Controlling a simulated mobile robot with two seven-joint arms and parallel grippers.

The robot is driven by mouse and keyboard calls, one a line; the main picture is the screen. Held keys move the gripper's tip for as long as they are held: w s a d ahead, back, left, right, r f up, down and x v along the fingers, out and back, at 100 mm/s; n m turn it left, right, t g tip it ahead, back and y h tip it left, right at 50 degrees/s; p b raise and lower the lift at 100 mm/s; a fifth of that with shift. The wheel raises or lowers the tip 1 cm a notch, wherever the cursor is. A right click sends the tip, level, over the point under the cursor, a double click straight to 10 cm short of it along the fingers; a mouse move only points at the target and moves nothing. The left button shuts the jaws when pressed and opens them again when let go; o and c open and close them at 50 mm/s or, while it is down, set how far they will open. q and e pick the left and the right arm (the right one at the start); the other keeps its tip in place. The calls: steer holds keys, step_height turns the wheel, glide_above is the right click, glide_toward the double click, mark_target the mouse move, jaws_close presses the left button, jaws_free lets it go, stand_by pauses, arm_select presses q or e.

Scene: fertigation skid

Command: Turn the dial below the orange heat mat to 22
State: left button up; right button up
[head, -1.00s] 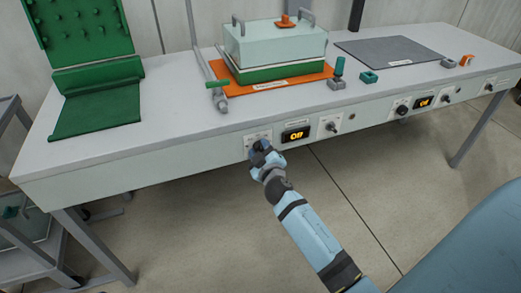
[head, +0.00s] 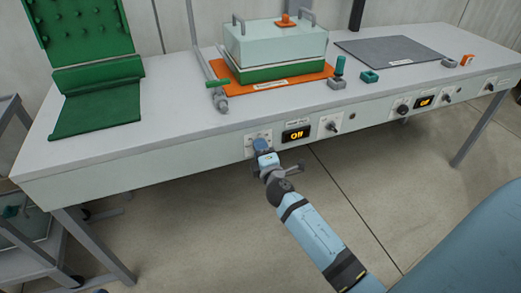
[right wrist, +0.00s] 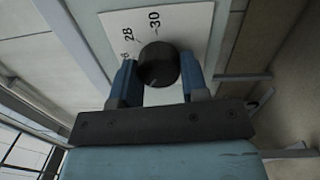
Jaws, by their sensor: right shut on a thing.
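The orange heat mat (head: 328,72) lies on the bench with a green tray under a pale lidded box on it. Below it, on the bench's front face, is a white dial plate (head: 249,138). In the right wrist view the black dial (right wrist: 158,64) sits on its plate, with 28 and 30 readable and another number partly hidden. My right gripper (head: 261,148) is at this dial; its blue fingers (right wrist: 158,78) are shut on the dial from both sides. The dial's pointer cannot be read. The display (head: 296,134) beside it reads Off. My left gripper is not in view.
A switch plate (head: 330,125) is right of the display. Further right are a second dial (head: 402,109) and display (head: 424,101) below the grey mat (head: 390,51). A cart is at far left.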

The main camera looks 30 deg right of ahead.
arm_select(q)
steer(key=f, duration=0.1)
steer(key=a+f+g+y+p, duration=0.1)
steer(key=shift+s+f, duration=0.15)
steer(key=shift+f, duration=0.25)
arm_select(e)
steer(key=n, duration=0.7)
steer(key=shift+d+n+y, duration=0.15)
steer(key=shift+n+y, duration=0.15)
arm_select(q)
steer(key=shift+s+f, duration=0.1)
arm_select(e)
steer(key=o, duration=0.9)
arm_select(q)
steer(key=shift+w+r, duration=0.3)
arm_select(e)
steer(key=shift+o, duration=0.2)
steer(key=shift+f, duration=0.1)
steer(key=shift+t, duration=0.3)
